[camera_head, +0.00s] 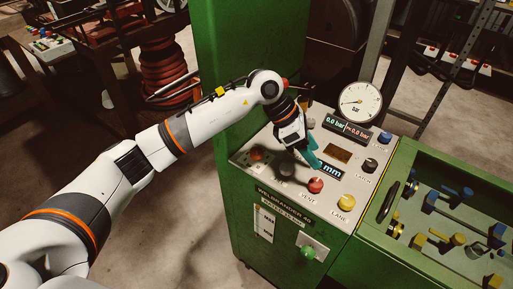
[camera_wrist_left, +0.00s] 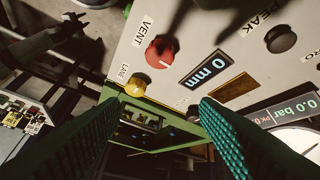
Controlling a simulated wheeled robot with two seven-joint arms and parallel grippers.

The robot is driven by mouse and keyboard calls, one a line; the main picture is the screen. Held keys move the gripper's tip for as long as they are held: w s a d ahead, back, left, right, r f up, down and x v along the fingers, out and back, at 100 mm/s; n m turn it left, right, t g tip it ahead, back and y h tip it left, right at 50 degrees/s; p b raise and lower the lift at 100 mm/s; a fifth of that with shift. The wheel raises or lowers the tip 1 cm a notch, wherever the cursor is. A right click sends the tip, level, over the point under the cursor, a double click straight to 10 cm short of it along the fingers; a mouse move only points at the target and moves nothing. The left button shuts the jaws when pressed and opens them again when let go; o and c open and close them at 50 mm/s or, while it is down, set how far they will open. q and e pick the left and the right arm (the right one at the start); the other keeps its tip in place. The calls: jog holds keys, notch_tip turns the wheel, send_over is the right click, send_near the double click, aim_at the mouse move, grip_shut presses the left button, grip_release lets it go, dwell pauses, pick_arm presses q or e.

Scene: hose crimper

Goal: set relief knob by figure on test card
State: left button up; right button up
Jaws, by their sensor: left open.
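The green machine's pale control panel (camera_head: 298,184) carries several knobs; I cannot read which is the relief knob. A red VENT knob (camera_head: 316,185), also in the left wrist view (camera_wrist_left: 160,51), and a yellow LANE knob (camera_head: 346,202) sit near its front edge. A green knob (camera_head: 309,252) sits on a white plate on the front face. Left of it is a white card-like panel (camera_head: 264,224); its figures are too small to read. My left gripper (camera_head: 314,160) is open, its teal fingers over the panel near the mm display (camera_head: 331,171). My right gripper is out of view.
A dial gauge (camera_head: 359,102) and a bar display (camera_head: 347,127) stand at the panel's back. A dark knob (camera_head: 370,165) is at the right. A green tray (camera_head: 401,223) with fittings adjoins the machine. The floor in front is clear.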

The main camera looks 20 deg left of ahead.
aim_at(256, 150)
pick_arm(q)
jog(key=w+a+r+y, duration=0.1)
jog(key=w+a+y, duration=0.1)
jog(key=a+y, duration=0.35)
jog(key=w+a+r+y, duration=0.2)
jog(key=a, duration=0.7)
jog(key=f+p, duration=0.1)
jog(key=f, duration=0.2)
jog(key=f+p, duration=0.1)
jog(key=f, duration=0.3)
jog(key=f+p, duration=0.1)
jog(key=f, duration=0.2)
jog(key=shift+w+a+f+p, duration=0.2)
jog(key=shift+w+f+p, duration=0.1)
jog(key=shift+w+p, duration=0.05)
jog(key=shift+w+f, duration=0.1)
jog(key=shift+f, duration=0.65)
jog(key=shift+c, duration=0.6)
jog(key=shift+n, duration=0.3)
jog(key=c, duration=0.9)
